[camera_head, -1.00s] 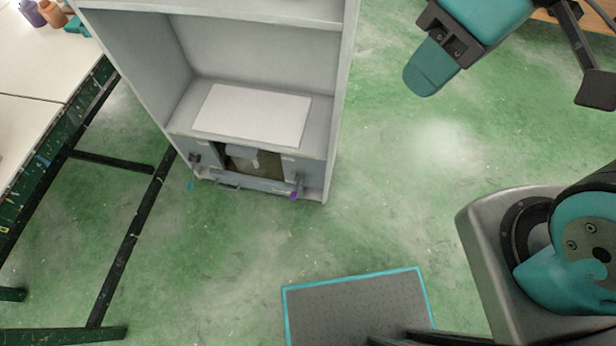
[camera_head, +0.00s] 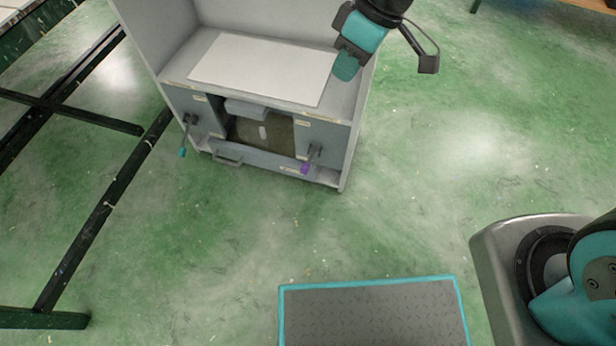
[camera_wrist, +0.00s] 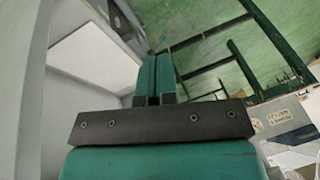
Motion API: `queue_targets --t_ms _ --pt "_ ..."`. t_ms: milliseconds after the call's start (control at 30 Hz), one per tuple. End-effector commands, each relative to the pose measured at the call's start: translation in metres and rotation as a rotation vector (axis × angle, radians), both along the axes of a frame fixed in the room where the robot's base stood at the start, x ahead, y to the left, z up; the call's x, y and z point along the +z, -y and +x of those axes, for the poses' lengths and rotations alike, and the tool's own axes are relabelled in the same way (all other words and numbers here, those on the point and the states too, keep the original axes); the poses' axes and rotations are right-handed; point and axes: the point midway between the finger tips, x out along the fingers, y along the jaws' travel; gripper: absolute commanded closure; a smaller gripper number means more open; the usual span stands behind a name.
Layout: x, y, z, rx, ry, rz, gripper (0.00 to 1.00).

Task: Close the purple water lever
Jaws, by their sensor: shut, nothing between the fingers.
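The purple lever (camera_head: 305,168) is on the front of the grey cabinet (camera_head: 352,150), low and at the right of the dark opening. It hangs down from a dark pivot. A teal-tipped lever (camera_head: 183,152) sits at the left side of the same front. My gripper (camera_head: 346,68) is shut and empty, at the cabinet's right side panel, above and right of the purple lever and apart from it. In the wrist view the teal fingers (camera_wrist: 153,80) are together. The purple lever does not show in the wrist view.
A white sheet (camera_head: 262,68) lies on the cabinet's shelf, left of my gripper. A drawer handle (camera_head: 227,160) sticks out low on the front. A dark metal frame (camera_head: 100,215) stands at the left. The green floor in front is clear up to a teal-edged grey plate (camera_head: 375,315).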

Motion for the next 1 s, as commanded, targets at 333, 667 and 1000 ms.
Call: queue_targets --t_ms 333,667,1000 --pt "-0.227 -0.023 0.044 0.178 0.043 -0.005 1.00" --pt "-0.250 -0.026 0.049 0.208 0.056 -0.005 1.00" --pt "-0.264 -0.030 0.047 0.207 0.053 -0.006 1.00"
